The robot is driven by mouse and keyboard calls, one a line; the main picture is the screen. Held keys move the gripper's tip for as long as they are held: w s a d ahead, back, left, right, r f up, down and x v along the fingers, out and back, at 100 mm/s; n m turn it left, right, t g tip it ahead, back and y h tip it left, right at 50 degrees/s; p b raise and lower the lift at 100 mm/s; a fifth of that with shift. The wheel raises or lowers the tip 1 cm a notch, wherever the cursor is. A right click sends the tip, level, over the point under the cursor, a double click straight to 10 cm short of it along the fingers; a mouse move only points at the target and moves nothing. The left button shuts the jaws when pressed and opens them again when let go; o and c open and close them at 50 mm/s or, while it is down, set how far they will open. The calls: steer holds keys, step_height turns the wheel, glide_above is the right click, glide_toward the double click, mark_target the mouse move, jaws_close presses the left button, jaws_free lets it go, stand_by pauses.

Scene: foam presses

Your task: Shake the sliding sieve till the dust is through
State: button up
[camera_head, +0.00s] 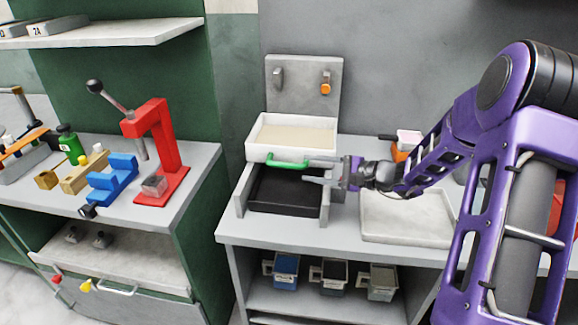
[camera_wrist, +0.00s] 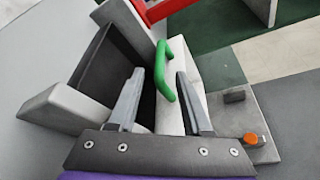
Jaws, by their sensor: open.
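The sliding sieve is a white box (camera_head: 262,138) with a pale beige layer of dust (camera_head: 292,135) inside. It sits at the back of a grey frame (camera_head: 240,203), over a black tray (camera_head: 285,191). A green handle (camera_head: 288,163) is on its front wall. My gripper (camera_head: 308,171) is open and empty, just right of the handle. In the wrist view the green handle (camera_wrist: 165,70) stands ahead, between the lines of the two open fingers (camera_wrist: 158,85). I cannot tell whether a finger touches it. Part of the sieve's front right is hidden by my gripper.
A grey back panel (camera_head: 303,78) with an orange-tipped knob (camera_head: 325,88) stands behind the sieve. A pale shallow tray (camera_head: 408,232) lies to the right under my arm. A red press (camera_head: 160,150) stands on the left bench. Several bins, including a blue one (camera_head: 285,272), sit below.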

mark_target(297, 167)
steer(key=x, duration=0.7)
steer(key=shift+w+a+f, duration=0.1)
steer(key=shift+a, duration=0.05)
jaws_close()
stand_by(1.2)
